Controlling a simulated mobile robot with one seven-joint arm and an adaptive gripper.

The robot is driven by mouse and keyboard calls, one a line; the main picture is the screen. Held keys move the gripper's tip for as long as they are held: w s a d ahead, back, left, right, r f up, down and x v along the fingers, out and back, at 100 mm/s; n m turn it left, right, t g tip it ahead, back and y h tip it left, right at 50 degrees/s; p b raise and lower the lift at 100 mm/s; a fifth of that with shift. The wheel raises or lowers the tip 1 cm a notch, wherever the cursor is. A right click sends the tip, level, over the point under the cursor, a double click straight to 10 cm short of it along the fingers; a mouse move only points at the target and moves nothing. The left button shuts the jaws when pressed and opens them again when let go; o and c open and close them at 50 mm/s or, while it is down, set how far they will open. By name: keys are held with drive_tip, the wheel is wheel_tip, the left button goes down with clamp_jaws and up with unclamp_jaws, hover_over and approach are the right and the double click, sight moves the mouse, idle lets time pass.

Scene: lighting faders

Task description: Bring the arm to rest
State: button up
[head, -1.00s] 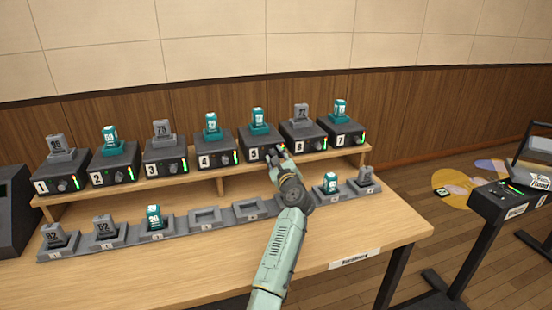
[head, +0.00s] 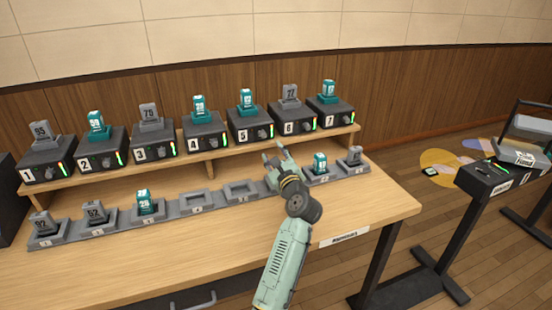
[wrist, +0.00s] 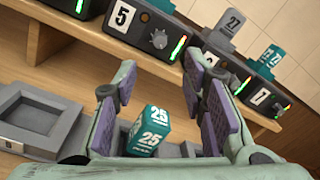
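My gripper (head: 274,153) is open and empty, its two fingers apart, in front of the shelf edge below units 5 and 6. In the wrist view my gripper's fingers (wrist: 170,100) stand either side of open space. A teal block marked 25 (wrist: 150,130) shows low between them, seated in the tray row below; it also shows in the head view (head: 320,163), to the right of my gripper. My forearm reaches in from the bottom. Part of the tray row behind my wrist is hidden.
Numbered units, such as unit 5 (head: 250,126), line the shelf with grey and teal blocks on top. The tray row (head: 197,201) holds several blocks and has empty slots left of my gripper. The table front (head: 380,200) is clear. A black stand (head: 495,180) is at right.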

drive_tip(key=shift+v, duration=0.85)
